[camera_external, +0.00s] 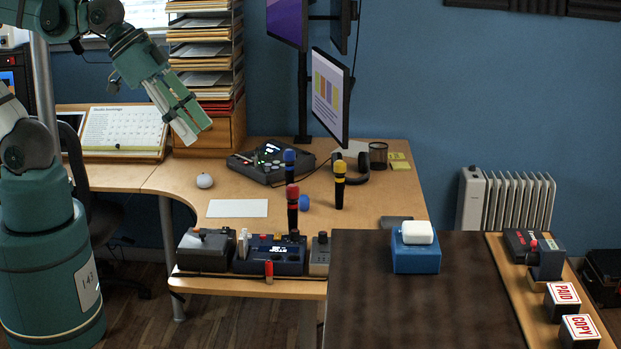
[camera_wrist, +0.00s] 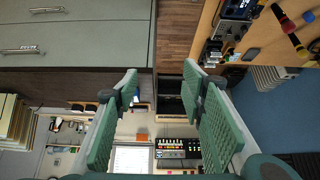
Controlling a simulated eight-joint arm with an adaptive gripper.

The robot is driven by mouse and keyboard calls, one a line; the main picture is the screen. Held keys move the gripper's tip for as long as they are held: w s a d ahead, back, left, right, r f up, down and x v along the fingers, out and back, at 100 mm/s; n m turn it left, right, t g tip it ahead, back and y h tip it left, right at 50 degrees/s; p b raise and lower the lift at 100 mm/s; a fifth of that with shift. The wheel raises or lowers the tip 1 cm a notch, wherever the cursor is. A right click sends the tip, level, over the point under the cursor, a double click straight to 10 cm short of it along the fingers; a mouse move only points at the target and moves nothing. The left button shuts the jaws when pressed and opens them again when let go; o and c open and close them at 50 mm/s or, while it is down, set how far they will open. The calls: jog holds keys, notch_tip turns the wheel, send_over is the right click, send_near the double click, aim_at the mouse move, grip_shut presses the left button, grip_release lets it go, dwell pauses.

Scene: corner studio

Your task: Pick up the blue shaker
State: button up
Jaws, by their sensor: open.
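The blue shaker (camera_external: 304,202) is a small rounded blue object on the wooden desk, right beside the red-topped microphone (camera_external: 292,205). My gripper (camera_external: 196,132) is raised at the upper left in the external view, well away from the shaker and pointing down to the right. In the wrist view, my gripper (camera_wrist: 160,76) has its two green fingers spread apart with nothing between them.
Blue-topped (camera_external: 289,160) and yellow-topped (camera_external: 340,185) microphones stand near the shaker. A white rounded object (camera_external: 204,181) and white sheet (camera_external: 237,208) lie left. Pedals (camera_external: 268,255) line the front edge. A monitor (camera_external: 330,98) overhangs behind. Dark table (camera_external: 420,300) adjoins at right.

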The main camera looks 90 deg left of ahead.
jog(key=shift+w+a, duration=0.1)
jog(key=w+a+f+n+g+y+b, duration=0.1)
jog(key=w+a+f+n, duration=0.15)
jog(key=w+a, duration=0.7)
jog(key=w+a+f+n+g+b, duration=0.25)
jog(key=w+a, duration=0.35)
jog(key=a, duration=0.6)
jog(key=w+a+f+n+g+y, duration=0.1)
jog(key=w+a+f+n, duration=0.15)
jog(key=w+a, duration=0.7)
jog(key=n+g+h+b, duration=0.2)
jog(key=n+g+b, duration=0.15)
jog(key=n, duration=0.35)
send_over(303, 196)
jog(key=shift+t, duration=0.5)
jog(key=f, duration=3.3)
jog(key=shift+w+d+f, duration=0.1)
jog(key=shift+w+d, duration=0.15)
jog(key=shift+d, duration=0.05)
jog(key=shift+s+a+f, duration=0.15)
jog(key=shift+a+f, duration=0.05)
jog(key=shift+f, duration=0.05)
